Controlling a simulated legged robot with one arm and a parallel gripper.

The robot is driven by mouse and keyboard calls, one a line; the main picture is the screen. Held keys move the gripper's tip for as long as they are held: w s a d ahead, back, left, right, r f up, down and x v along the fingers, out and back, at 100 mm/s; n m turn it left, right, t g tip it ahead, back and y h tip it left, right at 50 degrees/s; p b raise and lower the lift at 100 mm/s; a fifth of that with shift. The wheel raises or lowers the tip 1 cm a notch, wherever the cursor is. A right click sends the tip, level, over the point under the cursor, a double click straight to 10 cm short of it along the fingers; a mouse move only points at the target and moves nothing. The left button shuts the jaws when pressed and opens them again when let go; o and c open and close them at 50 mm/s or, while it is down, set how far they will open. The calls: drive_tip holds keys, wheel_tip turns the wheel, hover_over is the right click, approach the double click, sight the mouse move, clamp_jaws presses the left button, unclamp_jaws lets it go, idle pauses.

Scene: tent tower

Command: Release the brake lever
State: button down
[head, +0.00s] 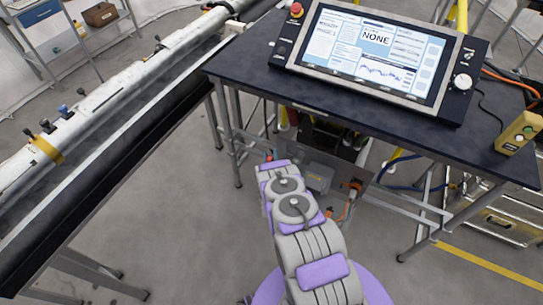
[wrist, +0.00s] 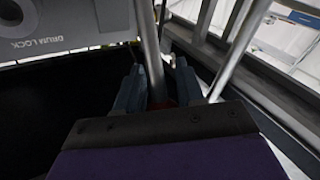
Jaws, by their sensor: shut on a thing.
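In the wrist view, my gripper (wrist: 158,80) has its two blue-grey fingers on either side of a slim grey bar, the brake lever (wrist: 151,45). The jaws are shut on it. A dull red part of the lever shows low between the fingers. The lever runs up out of the top of the picture, so its far end is out of view. Left of it is a grey housing (wrist: 70,22) with upside-down lettering that reads "DRUM LOCK". In the head view, my arm reaches under the dark table, and its own links hide the grip.
The dark table (head: 235,75) carries a tilted screen panel (head: 370,50) and a yellow button box (head: 520,132). Table legs and a grey box (head: 316,178) are close to my arm. A long pale tube (head: 110,95) lies at left. The floor between is clear.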

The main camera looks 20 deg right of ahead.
drive_tip(key=shift+a+f, duration=0.1)
drive_tip(key=c, duration=0.8)
unclamp_jaws()
